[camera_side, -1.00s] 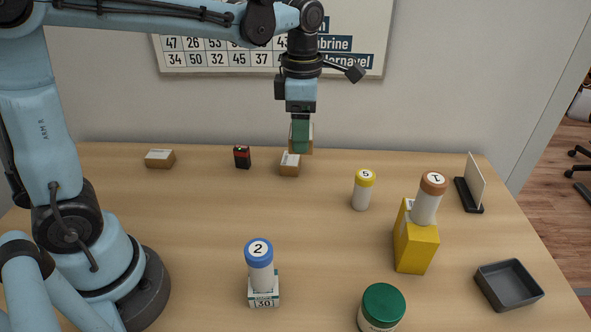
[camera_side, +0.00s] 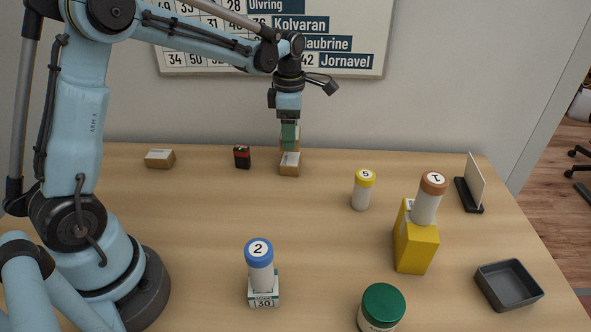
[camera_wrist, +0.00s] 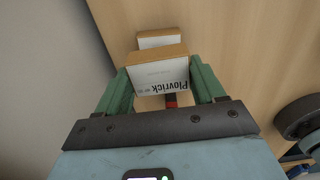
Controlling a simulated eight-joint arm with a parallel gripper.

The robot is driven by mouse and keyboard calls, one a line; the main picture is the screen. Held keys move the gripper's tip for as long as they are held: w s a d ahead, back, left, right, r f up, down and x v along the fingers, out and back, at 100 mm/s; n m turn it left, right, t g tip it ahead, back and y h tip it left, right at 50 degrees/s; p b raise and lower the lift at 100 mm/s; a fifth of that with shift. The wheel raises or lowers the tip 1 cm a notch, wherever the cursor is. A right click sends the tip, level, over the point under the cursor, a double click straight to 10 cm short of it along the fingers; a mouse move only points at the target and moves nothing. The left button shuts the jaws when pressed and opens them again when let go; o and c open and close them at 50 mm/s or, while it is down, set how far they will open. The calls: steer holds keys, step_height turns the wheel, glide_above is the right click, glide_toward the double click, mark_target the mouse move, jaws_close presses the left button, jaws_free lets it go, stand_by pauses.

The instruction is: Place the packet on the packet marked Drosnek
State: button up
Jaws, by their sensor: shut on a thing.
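My gripper (camera_side: 290,145) is shut on a brown cardboard packet with a white label reading "Plovrick" (camera_wrist: 162,74), held between the green fingers. In the side view the fingers mostly hide this held packet. Another brown packet with a white label (camera_side: 289,169) lies on the table right below it. A packet also shows just beyond the held one in the wrist view (camera_wrist: 159,38). I cannot read its label, nor tell whether the two packets touch. A third brown packet (camera_side: 160,159) lies at the back left, its label too small to read.
A small black and red box (camera_side: 242,157) stands left of the gripper. To the right are a yellow-capped bottle (camera_side: 362,190), a yellow box (camera_side: 416,246) bearing an orange-capped bottle (camera_side: 428,200), and a grey tray (camera_side: 508,286). A blue-capped bottle (camera_side: 260,267) and green-lidded jar (camera_side: 381,307) stand in front.

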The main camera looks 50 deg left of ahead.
steer(key=shift+f, duration=1.9)
steer(key=shift+f, duration=0.1)
steer(key=o, duration=1.1)
